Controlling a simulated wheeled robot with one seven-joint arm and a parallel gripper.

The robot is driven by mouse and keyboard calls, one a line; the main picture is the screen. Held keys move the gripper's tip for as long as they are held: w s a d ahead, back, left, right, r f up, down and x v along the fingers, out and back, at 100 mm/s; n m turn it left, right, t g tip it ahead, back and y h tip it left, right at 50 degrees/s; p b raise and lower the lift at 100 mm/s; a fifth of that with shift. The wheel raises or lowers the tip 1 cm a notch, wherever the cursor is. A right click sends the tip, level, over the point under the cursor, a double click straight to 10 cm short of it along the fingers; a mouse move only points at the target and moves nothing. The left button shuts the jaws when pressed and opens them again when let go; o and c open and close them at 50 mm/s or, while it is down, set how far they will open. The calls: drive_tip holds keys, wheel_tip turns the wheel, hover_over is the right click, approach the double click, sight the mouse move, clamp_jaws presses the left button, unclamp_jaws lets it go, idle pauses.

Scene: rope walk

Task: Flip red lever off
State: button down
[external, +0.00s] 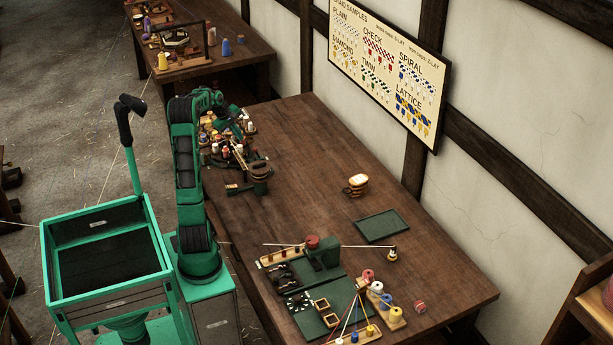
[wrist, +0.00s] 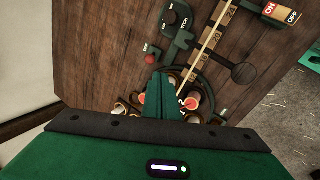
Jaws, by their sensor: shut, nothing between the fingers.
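A small red ball-shaped knob (wrist: 149,60) shows in the wrist view, beside a dark green fitting, just beyond my fingertips. It may be the red lever's end; its position is hard to tell. In the external view my arm reaches over the machine at the table's far left end, and the lever there is too small to make out.
Several bobbins (wrist: 194,99) crowd around my fingers. A numbered scale bar (wrist: 215,35), a pitch dial (wrist: 169,18) and a dark round disc (wrist: 244,73) lie nearby.

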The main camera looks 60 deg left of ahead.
drive_tip(key=shift+w+f, duration=0.1)
drive_tip(key=shift+f, duration=0.15)
approach(257, 153)
drive_tip(key=f, duration=0.4)
drive_tip(key=shift+a+f, duration=0.25)
drive_tip(key=shift+f, duration=0.1)
idle(0.5)
